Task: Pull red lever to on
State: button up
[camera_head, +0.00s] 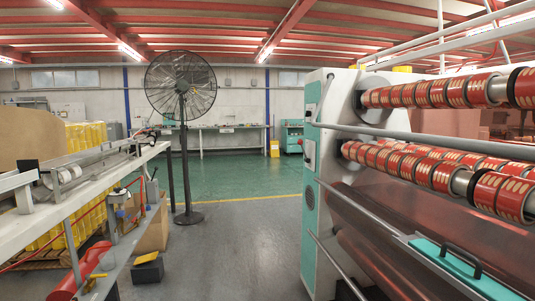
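The rewinding machine (337,128) stands on the right, with a white and teal end cabinet. A tiny reddish spot shows by the lower box. It is too small to tell whether it is the red lever or which way it is set. My gripper is not in view.
Rolls of red tape (432,93) sit on the machine's bars, and a long grey rail (430,135) runs in front. A black pedestal fan (182,85) stands left of centre. A workbench (95,170) lines the left. The grey floor (235,250) between is clear.

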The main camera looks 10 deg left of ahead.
aim_at(300, 142)
jog(key=i+j+z, duration=0.25)
jog(key=i+j, duration=0.65)
jog(key=i, duration=0.4)
jog(key=i+j+z, duration=0.3)
jog(key=i+j, duration=0.85)
jog(key=i, duration=0.1)
